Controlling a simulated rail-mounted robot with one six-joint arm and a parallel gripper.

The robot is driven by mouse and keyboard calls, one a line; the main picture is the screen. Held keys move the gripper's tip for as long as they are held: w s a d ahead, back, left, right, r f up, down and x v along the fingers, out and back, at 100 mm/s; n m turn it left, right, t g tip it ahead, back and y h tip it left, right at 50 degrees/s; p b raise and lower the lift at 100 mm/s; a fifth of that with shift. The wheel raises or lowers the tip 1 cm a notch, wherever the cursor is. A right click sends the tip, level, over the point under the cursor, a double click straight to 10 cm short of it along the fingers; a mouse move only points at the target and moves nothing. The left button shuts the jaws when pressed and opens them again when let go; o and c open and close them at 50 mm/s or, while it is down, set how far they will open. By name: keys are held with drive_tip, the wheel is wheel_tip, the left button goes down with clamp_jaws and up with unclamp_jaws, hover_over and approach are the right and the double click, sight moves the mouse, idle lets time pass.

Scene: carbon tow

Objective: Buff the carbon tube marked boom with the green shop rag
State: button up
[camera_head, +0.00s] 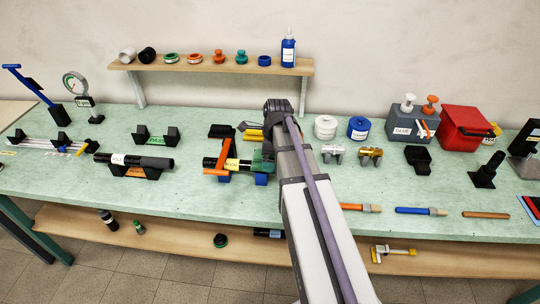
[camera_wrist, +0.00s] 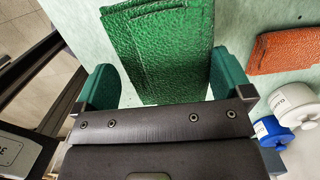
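The green shop rag (camera_wrist: 160,50) shows large in the wrist view, between and beyond the teal fingers of my gripper (camera_wrist: 160,70). The fingers stand wide apart, and I see no finger pressed on the rag. In the head view my arm hides much of the gripper and I cannot pick out the rag. Another dark tube with a yellow label (camera_head: 236,164) lies just left of my gripper. The labels are too small to tell surely which one is the boom.
An orange cloth (camera_wrist: 285,48) lies right of the rag in the wrist view. White (camera_head: 325,127) and blue (camera_head: 358,128) spools, metal clamps (camera_head: 370,156), and a red box (camera_head: 465,127) stand to the right. A shelf (camera_head: 210,66) with small parts runs behind.

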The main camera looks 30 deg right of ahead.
drive_tip(key=c, duration=0.6)
drive_tip(key=shift+o, duration=0.2)
drive_tip(key=shift+s+d, duration=0.1)
drive_tip(key=shift+s+d, duration=0.65)
drive_tip(key=shift+d, duration=0.25)
drive_tip(key=shift+w+a, duration=0.8)
drive_tip(key=shift+a, duration=0.15)
drive_tip(key=shift+s+d+f, duration=0.1)
drive_tip(key=shift+s+d, duration=0.75)
drive_tip(key=shift+d, duration=0.05)
drive_tip(key=shift+w+a, duration=0.8)
drive_tip(key=shift+a, duration=0.05)
drive_tip(key=shift+s+d+r, duration=0.2)
drive_tip(key=shift+s+d, duration=0.5)
drive_tip(key=shift+d, duration=0.2)
